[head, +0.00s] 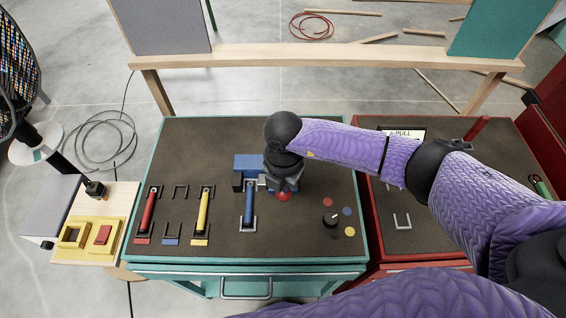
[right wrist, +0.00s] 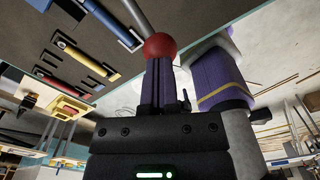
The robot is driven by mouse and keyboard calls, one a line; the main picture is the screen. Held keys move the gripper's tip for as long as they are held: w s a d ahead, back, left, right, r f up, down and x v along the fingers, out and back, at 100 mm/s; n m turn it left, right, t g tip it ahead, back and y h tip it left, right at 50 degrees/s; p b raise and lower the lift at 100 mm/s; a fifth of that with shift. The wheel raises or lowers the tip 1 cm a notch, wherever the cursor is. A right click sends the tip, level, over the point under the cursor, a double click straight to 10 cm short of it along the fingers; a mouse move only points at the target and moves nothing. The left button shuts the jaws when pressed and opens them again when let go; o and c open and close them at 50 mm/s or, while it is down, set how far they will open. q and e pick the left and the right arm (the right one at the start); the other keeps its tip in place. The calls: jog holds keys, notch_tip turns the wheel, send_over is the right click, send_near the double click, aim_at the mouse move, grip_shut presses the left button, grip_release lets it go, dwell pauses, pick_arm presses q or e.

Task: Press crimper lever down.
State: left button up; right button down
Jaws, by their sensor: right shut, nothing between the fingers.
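The crimper appears as a blue block (head: 246,163) on the dark bench top, partly hidden behind my right gripper. Its lever ends in a red ball knob (head: 284,196), which also shows in the right wrist view (right wrist: 160,46) with a grey rod running up and left from it. My right gripper (head: 284,187) is shut and empty. Its fingertips are right at the knob, and I cannot tell whether they touch it. In the right wrist view the closed fingers (right wrist: 158,80) point straight at the knob. My left gripper is not in view.
Red (head: 148,212), yellow (head: 203,212) and blue (head: 249,207) handles stand on the bench left of the gripper. A black dial (head: 331,219) with coloured dots is to the right. A red bench (head: 400,248) adjoins on the right. The bench's front strip is clear.

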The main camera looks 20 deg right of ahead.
aim_at(284, 196)
jog(key=shift+s+f, duration=0.1)
jog(key=shift+f, duration=0.15)
jog(key=shift+s+a+f+b, duration=0.15)
jog(key=shift+f+b, duration=0.1)
jog(key=shift+f, duration=0.2)
jog(key=shift+s+d+f+b, duration=0.15)
jog(key=shift+f+b, duration=0.1)
jog(key=shift+f, duration=0.2)
jog(key=shift+a, duration=0.1)
jog(key=shift+s+f+b, duration=0.2)
jog(key=shift+f+b, duration=0.4)
jog(key=shift+f, duration=0.5)
jog(key=shift+f+b, duration=0.4)
notch_tip(284, 196, up, 14)
jog(key=p, duration=1.3)
